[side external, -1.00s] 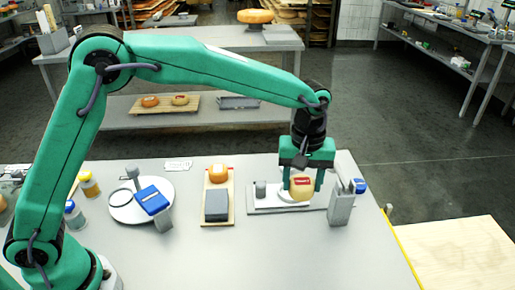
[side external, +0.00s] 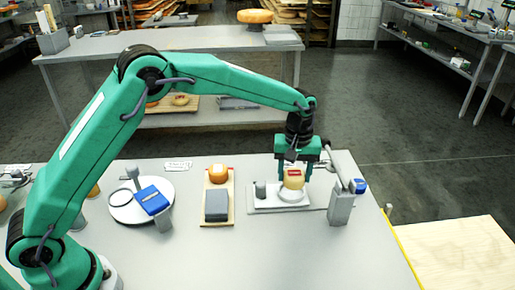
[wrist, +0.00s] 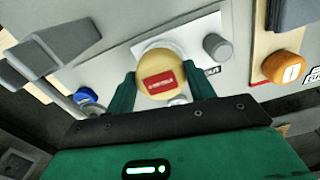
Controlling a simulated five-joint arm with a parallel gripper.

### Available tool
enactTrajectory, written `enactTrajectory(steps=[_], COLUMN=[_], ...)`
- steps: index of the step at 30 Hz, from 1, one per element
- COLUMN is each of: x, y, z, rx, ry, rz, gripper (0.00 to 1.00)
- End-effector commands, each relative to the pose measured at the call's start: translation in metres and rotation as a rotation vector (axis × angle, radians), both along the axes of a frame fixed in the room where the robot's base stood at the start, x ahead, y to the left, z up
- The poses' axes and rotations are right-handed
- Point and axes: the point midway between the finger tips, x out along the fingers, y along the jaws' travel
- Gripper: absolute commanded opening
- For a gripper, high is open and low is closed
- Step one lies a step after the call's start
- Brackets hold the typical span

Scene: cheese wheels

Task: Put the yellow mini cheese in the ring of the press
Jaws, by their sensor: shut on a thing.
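The yellow mini cheese (side external: 293,182) with a red label is between the fingers of my gripper (side external: 294,180), which is shut on it. In the wrist view the cheese (wrist: 174,66) sits between the two green fingers, label toward the camera. The white ring (side external: 293,196) of the press shows just below the cheese in the side view. In the wrist view part of the ring (wrist: 163,40) shows behind the cheese. The cheese appears over the ring; any gap between them is hard to judge. The press base (side external: 256,207) is a pale plate.
A small grey cylinder (side external: 260,188) stands left of the ring. A grey stand (side external: 341,207) with a blue part rises close on the right. An orange cheese (side external: 218,175) and a grey block (side external: 216,204) are on a board to the left. The table front is clear.

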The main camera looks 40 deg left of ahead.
Motion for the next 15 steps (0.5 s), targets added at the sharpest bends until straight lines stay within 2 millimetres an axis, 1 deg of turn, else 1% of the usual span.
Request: enactTrajectory(steps=[1,6,12,15], x=[0.005,0.012,0.013,0.013], y=[0.004,0.011,0.012,0.011], z=[-0.003,-0.009,-0.01,-0.016], rx=[0.0,-0.001,0.0,-0.001], ry=[-0.001,-0.002,-0.001,-0.001], rz=[0.003,0.0,0.0,0.0], gripper=[0.29,0.29,0.29,0.29])
